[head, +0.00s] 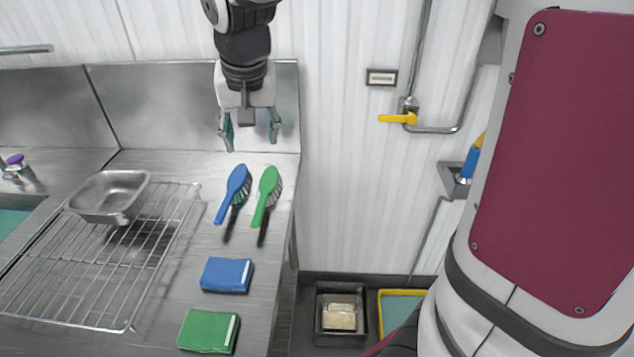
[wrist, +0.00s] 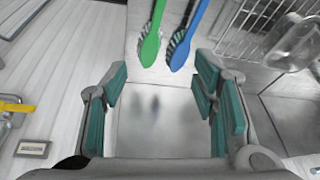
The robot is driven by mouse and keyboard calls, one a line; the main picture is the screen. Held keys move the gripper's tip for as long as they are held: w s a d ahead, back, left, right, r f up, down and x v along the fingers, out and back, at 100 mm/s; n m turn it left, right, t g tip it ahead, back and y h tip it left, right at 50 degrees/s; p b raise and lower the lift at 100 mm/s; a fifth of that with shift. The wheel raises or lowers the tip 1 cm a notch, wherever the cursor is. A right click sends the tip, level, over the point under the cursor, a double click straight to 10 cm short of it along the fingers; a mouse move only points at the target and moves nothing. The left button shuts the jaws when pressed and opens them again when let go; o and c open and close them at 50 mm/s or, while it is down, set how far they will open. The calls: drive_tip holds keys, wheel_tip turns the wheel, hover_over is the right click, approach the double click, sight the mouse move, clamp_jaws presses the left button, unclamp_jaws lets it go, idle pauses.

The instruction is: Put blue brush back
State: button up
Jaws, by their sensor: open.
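The blue brush (head: 235,192) lies on the steel counter, to the left of the green brush (head: 268,194). In the wrist view the blue brush (wrist: 186,38) is at the top, right of the green brush (wrist: 153,38). My gripper (head: 249,138) hangs above the back of the counter, behind both brushes in the head view. Its fingers are apart with nothing between them, and they also show open in the wrist view (wrist: 162,95). The gripper touches neither brush.
A blue cloth pack (head: 226,274) and a green cloth pack (head: 208,331) lie in front of the brushes. A wire rack (head: 90,275) with a steel pan (head: 110,196) stands left. A steel backsplash (head: 180,110) borders the back. A yellow-handled valve (head: 397,119) is on the right wall.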

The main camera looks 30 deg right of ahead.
drive_tip(key=s+r+n, duration=0.1)
drive_tip(key=s+n, duration=0.1)
drive_tip(key=s, duration=0.9)
drive_tip(key=s+r+n+t, duration=0.1)
drive_tip(key=s+r+n, duration=0.1)
drive_tip(key=s, duration=0.9)
drive_tip(key=shift+s+d+n+y, duration=0.25)
drive_tip(key=shift+s+n+y, duration=0.1)
drive_tip(key=shift+n+y, duration=0.05)
